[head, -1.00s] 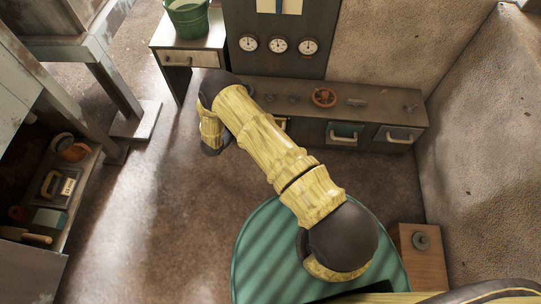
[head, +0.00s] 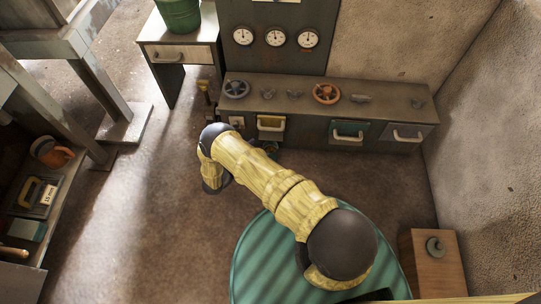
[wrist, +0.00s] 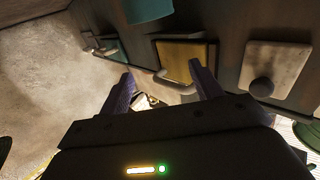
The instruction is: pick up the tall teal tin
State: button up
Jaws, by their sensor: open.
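A low bench (head: 300,88) carries a blue valve wheel (head: 236,88) and an orange one (head: 326,93). Its teal drawer (head: 348,132) is at centre right. A round green striped table (head: 262,262) and a wooden box (head: 438,262) stand nearer.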

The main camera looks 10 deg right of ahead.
aim_at(270, 147)
notch_tip(270, 147, down, 6)
jog(key=b, duration=0.3)
jog(key=shift+f, duration=0.1)
jog(key=shift+b+x, duration=0.5)
jog(key=shift+x, duration=0.6)
jog(key=shift+w+d, duration=0.15)
jog(key=shift+d, duration=0.05)
jog(key=shift+d, duration=0.1)
jog(key=b+x, duration=0.2)
jog(key=x, duration=0.2)
jog(key=shift+w+d, duration=0.25)
jog(key=shift+d, duration=0.1)
